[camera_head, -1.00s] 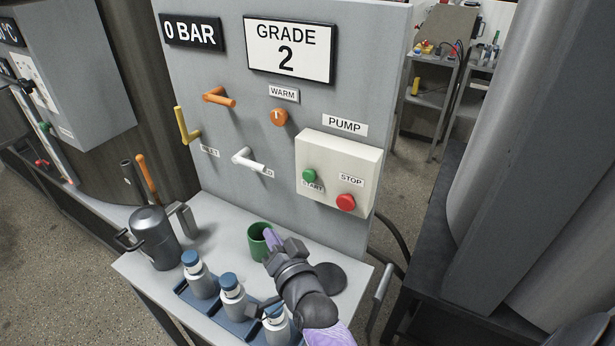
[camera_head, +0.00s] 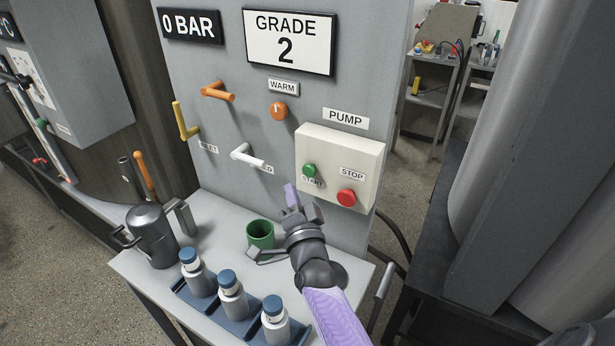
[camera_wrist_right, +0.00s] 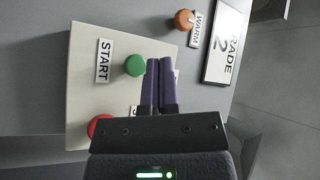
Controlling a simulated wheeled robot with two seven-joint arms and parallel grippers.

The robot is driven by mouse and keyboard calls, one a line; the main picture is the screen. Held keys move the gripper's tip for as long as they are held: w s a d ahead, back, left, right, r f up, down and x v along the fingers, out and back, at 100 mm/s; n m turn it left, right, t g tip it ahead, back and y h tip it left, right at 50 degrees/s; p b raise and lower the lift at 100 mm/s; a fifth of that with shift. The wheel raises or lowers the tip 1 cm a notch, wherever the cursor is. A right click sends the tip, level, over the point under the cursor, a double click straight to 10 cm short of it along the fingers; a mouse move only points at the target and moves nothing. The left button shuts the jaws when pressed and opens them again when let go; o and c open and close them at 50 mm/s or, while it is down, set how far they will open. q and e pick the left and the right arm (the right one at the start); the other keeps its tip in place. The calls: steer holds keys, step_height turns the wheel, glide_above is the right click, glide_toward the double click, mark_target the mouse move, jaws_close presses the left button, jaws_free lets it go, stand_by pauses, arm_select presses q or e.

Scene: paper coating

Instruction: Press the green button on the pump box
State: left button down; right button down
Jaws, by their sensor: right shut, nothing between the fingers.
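The cream pump box (camera_head: 325,150) is fixed to the grey panel, under the PUMP label. Its green button (camera_head: 309,170) is at the left above the START label, and it also shows in the right wrist view (camera_wrist_right: 135,65). The red button (camera_head: 346,197) is at its lower right beside the STOP label. My right gripper (camera_head: 290,190) is shut and empty, a little below and left of the green button in the head view. In the right wrist view its fingers (camera_wrist_right: 158,62) appear beside the green button; contact cannot be told. My left gripper is not in view.
Below the panel, a table holds a green cup (camera_head: 260,233), a dark grey pot (camera_head: 152,238) and several blue-capped bottles (camera_head: 232,297) in a blue rack. A white lever (camera_head: 248,156) and an orange knob (camera_head: 278,111) stick out left of the box.

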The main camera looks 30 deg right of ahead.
mark_target(304, 181)
steer(key=w+d, duration=0.1)
steer(key=w+d+b, duration=0.1)
steer(key=d, duration=0.1)
steer(key=shift+d, duration=0.2)
stand_by(1.3)
stand_by(0.6)
steer(key=shift+w+d+b, duration=0.2)
steer(key=shift+d+b, duration=0.15)
steer(key=shift+b, duration=0.05)
